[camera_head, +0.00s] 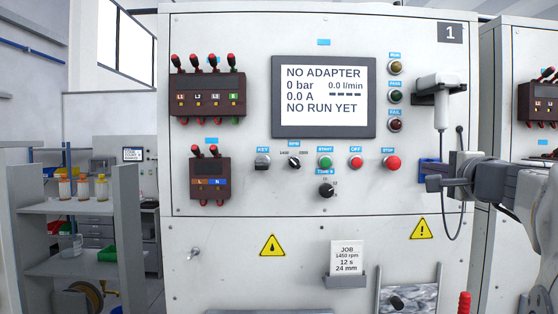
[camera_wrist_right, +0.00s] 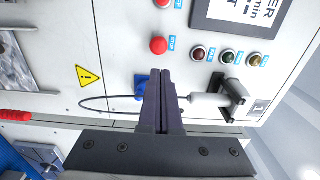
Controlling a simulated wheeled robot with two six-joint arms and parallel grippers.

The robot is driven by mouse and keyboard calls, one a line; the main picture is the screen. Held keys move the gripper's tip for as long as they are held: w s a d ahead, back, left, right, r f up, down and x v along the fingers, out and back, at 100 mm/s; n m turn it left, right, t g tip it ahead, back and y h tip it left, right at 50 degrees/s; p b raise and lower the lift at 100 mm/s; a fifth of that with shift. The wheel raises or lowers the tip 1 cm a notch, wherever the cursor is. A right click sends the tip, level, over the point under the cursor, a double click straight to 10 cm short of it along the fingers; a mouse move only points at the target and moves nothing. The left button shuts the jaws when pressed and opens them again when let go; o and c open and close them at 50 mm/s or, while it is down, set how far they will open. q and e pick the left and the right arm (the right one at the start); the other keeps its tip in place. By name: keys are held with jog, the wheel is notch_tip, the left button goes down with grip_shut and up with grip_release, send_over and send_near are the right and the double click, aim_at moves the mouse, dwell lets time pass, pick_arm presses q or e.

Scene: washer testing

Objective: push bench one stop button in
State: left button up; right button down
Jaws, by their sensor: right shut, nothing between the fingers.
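The red stop button (camera_head: 392,162), under a blue STOP label, is on the upper panel of bench 1, at the right end of the control row. It also shows in the right wrist view (camera_wrist_right: 158,46), above and a little left of the fingertips. My right gripper (camera_head: 430,183) is shut and empty, to the right of the stop button and slightly lower in the head view. In the right wrist view the closed fingers (camera_wrist_right: 161,75) point at the panel, apart from the button. My left gripper is not in view.
A red OFF button (camera_head: 355,162) is just left of the stop button. A white handheld scanner (camera_head: 437,88) hangs on a holder above my right gripper, its cable (camera_head: 448,236) looping down around it. A blue socket (camera_wrist_right: 141,84) is beside the fingers. The display (camera_head: 323,96) reads NO ADAPTER.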

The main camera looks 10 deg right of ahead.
aim_at(395, 163)
jog(key=p+x, duration=0.5)
jog(key=x, duration=0.6)
jog(key=shift+w+a+r, duration=0.15)
jog(key=shift+w, duration=0.65)
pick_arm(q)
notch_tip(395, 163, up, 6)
